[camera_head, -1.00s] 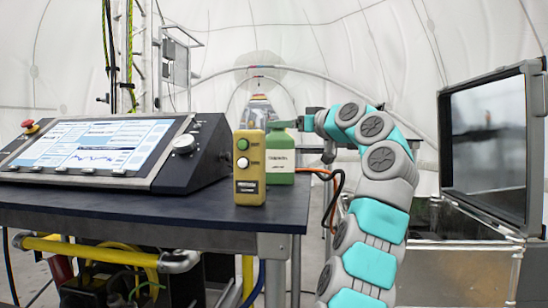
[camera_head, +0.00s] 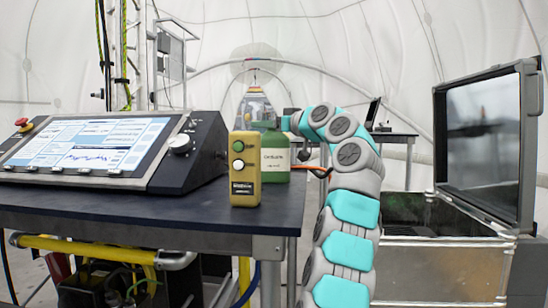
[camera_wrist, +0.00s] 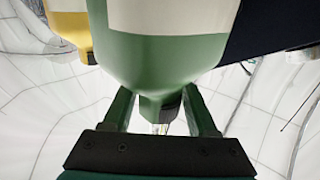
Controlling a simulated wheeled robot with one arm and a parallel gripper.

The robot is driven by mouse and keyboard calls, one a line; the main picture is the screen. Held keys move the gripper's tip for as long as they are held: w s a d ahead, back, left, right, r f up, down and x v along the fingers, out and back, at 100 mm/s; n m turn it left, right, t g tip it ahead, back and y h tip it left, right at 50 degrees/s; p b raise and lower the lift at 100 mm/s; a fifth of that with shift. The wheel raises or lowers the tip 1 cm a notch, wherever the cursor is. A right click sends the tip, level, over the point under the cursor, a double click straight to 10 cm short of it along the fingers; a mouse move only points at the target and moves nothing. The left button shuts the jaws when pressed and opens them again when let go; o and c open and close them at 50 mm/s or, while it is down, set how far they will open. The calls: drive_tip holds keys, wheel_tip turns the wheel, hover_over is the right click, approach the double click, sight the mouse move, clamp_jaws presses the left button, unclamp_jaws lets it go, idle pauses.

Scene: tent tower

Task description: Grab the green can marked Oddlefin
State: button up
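The green can (camera_head: 275,158) with a pale label stands upright on the dark table (camera_head: 150,212), partly behind a yellow box. The label's print is too small to read surely. In the wrist view, the can (camera_wrist: 160,62) fills the upper middle, upside down, with its narrow neck pointing down. My gripper (camera_wrist: 158,104) has its two green fingers apart, one on each side of the neck. A gap shows at the left finger; I cannot tell whether the right one touches. In the head view, my gripper (camera_head: 287,121) is at the can's top, its fingers mostly hidden.
A yellow box with two buttons (camera_head: 245,168) stands close in front and left of the can. A control console (camera_head: 110,150) fills the table's left. A clear container (camera_head: 256,106) shows behind. An open metal case (camera_head: 440,265) is at right.

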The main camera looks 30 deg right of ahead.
clamp_jaws()
idle(1.0)
